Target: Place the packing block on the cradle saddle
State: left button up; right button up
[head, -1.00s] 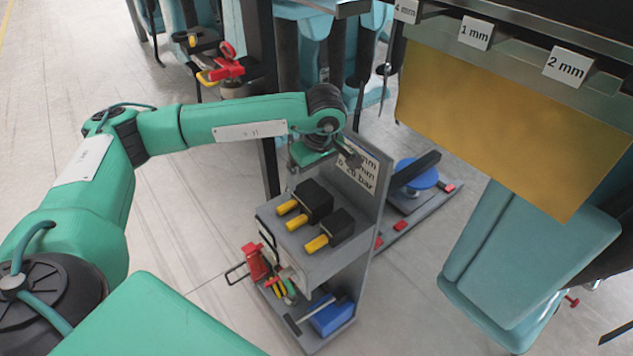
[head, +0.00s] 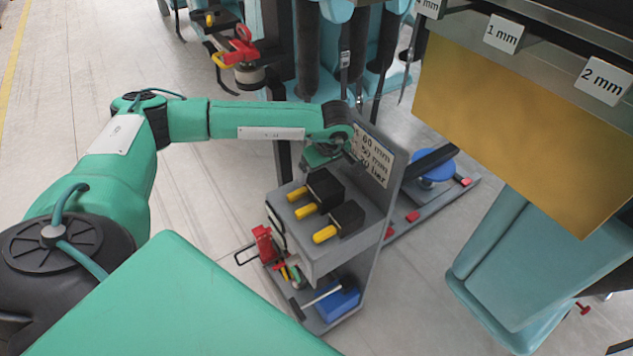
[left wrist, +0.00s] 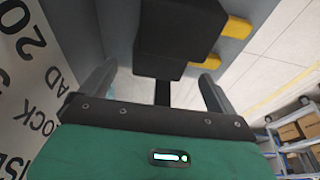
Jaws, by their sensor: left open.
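Black blocks with yellow handles stand on the top shelf of a grey stand; the rear one (head: 325,187) is under my left gripper and the front one (head: 348,217) is nearer. I cannot tell which is the packing block. My left gripper (head: 322,163) is open just above the rear block, beside the upright sign panel. In the left wrist view its two dark fingers (left wrist: 158,75) are apart, with black blocks (left wrist: 175,40) beyond and between them. Nothing is seen held. I cannot identify the cradle saddle for certain. My right gripper is out of view.
The lettered sign panel (head: 376,160) rises close beside the gripper. The stand's lower shelf holds a blue box (head: 338,302) and red tools (head: 264,243). Behind is a grey rail with a blue disc (head: 436,170). A yellow panel (head: 510,120) hangs at right. Floor at left is clear.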

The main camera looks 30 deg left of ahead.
aim_at(318, 177)
pick_arm(q)
jog(key=x, duration=0.3)
jog(key=shift+w+a+f, duration=0.1)
jog(key=shift+a+f, duration=0.1)
jog(key=shift+f, duration=0.1)
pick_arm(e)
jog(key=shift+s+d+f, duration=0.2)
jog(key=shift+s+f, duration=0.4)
pick_arm(q)
jog(key=shift+r, duration=0.1)
jog(key=c, duration=1.7)
jog(key=shift+r, duration=0.1)
